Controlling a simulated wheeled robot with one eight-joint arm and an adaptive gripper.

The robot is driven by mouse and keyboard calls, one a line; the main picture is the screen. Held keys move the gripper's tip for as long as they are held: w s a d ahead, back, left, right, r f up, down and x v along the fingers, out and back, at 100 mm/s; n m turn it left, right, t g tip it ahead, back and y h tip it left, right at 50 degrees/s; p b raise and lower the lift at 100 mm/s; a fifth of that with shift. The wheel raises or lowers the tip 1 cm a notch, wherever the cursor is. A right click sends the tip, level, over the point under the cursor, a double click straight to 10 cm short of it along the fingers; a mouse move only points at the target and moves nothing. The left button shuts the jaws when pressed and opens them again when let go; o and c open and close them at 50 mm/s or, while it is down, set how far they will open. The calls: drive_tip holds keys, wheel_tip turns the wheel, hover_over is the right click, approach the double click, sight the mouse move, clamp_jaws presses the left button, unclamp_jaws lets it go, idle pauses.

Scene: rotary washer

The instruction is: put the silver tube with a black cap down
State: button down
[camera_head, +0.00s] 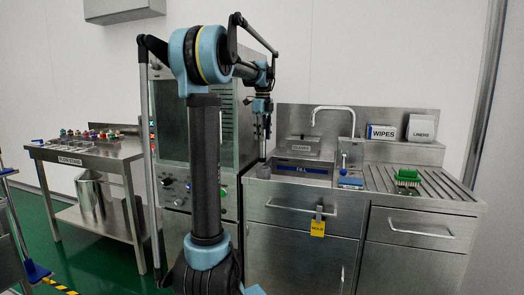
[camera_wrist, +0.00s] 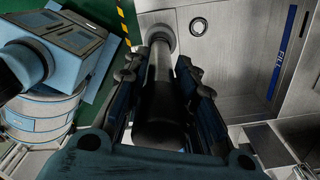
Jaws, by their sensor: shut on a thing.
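My gripper (camera_head: 264,112) points down over the counter, at the left end of the sink. In the wrist view my gripper (camera_wrist: 163,80) has its two fingers closed on either side of an upright dark cylinder, the tube (camera_wrist: 160,118). Its broad black end faces the camera and a grey round part shows at its far end. In the head view the tube (camera_head: 263,150) is a thin vertical shape below the fingers, above a short grey round part. I cannot tell whether its lower end touches the counter.
The sink (camera_head: 303,170) with a blue FILL strip lies just right of the tube. A green brush (camera_head: 407,175) and a blue item (camera_head: 350,181) are farther right. A steel washer cabinet (camera_head: 175,120) stands left. A side table (camera_head: 85,152) holds several small items.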

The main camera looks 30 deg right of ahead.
sight(263, 159)
drive_tip(key=shift+s+d+f, duration=0.1)
drive_tip(key=shift+f, duration=1.55)
drive_tip(key=shift+s+d+f, duration=0.1)
drive_tip(key=shift+f, duration=1.7)
drive_tip(key=c, duration=1.3)
unclamp_jaws()
wheel_tip(263, 159, up, 12)
drive_tip(key=shift+r, duration=0.2)
